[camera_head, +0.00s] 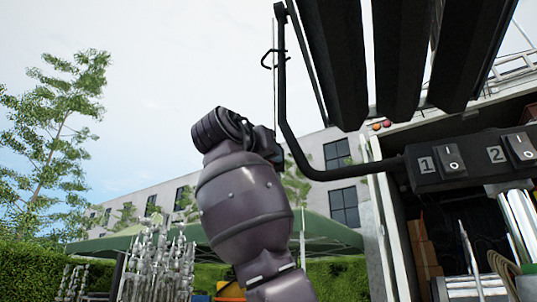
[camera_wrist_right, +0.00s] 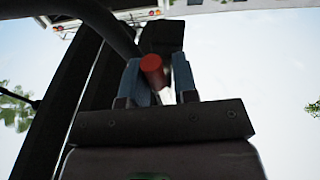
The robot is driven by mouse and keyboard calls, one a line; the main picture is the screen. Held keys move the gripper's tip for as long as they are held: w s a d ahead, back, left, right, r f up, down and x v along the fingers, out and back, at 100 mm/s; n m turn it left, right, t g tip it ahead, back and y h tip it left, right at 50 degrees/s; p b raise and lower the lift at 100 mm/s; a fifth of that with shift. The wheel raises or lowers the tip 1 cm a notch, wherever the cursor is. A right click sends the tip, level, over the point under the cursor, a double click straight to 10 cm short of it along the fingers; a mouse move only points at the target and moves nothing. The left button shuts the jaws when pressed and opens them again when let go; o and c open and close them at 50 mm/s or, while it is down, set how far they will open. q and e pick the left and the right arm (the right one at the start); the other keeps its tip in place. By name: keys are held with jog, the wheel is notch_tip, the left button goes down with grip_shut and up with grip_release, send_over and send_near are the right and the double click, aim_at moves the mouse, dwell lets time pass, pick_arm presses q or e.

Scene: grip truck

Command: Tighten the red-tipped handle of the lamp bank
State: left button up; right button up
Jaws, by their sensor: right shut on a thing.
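The lamp bank (camera_head: 400,50) hangs at the upper right of the head view as several dark panels in a black bent-tube frame (camera_head: 282,100). Its dark panels also fill the left of the right wrist view (camera_wrist_right: 55,110). The red-tipped handle (camera_wrist_right: 152,64) shows there between the two blue-grey fingers of my right gripper (camera_wrist_right: 158,82), which is shut on it. In the head view my right arm rises from the bottom centre, and its wrist end is beside the frame tube. The wrist hides the handle in that view. My left gripper is out of view.
A black switch box (camera_head: 470,160) marked 1 and 2 sits below the lamps on a silver post (camera_head: 518,222). The open truck (camera_head: 384,235) with boxes (camera_head: 420,245) is behind it. A green canopy (camera_head: 330,235), metal stands (camera_head: 155,265) and hedges are farther back. Open sky lies left.

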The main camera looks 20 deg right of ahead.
jog(key=o, duration=0.9)
jog(key=b+v, duration=0.2)
jog(key=v, duration=0.9)
jog(key=shift+w+b, duration=0.15)
jog(key=shift+b, duration=0.2)
